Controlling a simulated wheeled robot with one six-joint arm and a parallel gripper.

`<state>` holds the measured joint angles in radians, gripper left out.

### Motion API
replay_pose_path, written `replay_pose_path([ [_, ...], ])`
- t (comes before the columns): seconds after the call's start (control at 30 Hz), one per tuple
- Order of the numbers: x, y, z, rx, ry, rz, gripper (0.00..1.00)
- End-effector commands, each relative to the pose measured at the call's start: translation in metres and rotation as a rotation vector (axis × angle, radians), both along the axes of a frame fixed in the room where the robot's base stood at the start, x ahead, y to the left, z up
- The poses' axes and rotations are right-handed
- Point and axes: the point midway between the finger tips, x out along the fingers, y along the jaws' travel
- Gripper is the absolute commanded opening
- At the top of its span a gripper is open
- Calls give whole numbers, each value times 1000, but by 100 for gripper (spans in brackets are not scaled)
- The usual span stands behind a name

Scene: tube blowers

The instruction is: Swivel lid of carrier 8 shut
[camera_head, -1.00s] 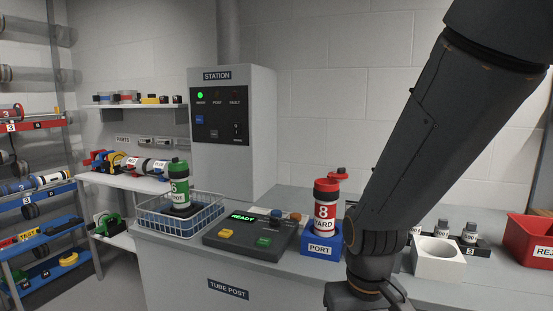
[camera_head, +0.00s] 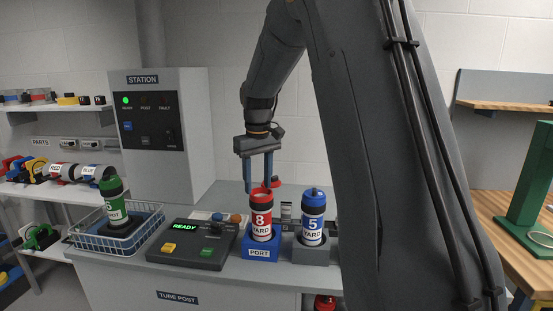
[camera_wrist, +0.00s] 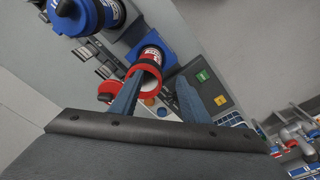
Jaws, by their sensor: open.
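Carrier 8 (camera_head: 262,221), red with a white "8 YARD" label, stands upright in the blue port block (camera_head: 261,254). Its red lid (camera_wrist: 107,91) is swung out to one side of the mouth in the wrist view, so the carrier is open. In the head view the lid shows partly behind the fingers. My gripper (camera_head: 257,188) points down over carrier 8 with its two blue fingers apart and empty. In the wrist view the fingers (camera_wrist: 159,77) appear near the carrier's rim, the left one close to the lid. I cannot tell whether it touches.
Blue carrier 5 (camera_head: 313,222) stands close on the right in a grey holder (camera_head: 312,252). The control panel (camera_head: 195,246), showing READY, is on the left, with a wire basket (camera_head: 82,239) holding a green carrier beyond it. The station cabinet (camera_head: 161,127) stands behind.

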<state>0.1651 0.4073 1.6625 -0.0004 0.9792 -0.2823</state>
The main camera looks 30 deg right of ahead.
Motion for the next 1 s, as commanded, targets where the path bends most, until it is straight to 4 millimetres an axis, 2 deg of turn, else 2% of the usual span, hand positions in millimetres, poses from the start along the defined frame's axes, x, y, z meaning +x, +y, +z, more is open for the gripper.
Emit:
replay_pose_path([
  [0.1,30,-26,14,0,23,15,42],
  [0.3,65,-67,40,5,63,47,42],
  [0.4,74,-82,50,8,79,60,42],
  [0.57,80,-93,58,12,91,72,42],
  [0.73,80,-94,45,13,96,74,42],
  [1.0,79,-94,4,13,95,74,42],
])
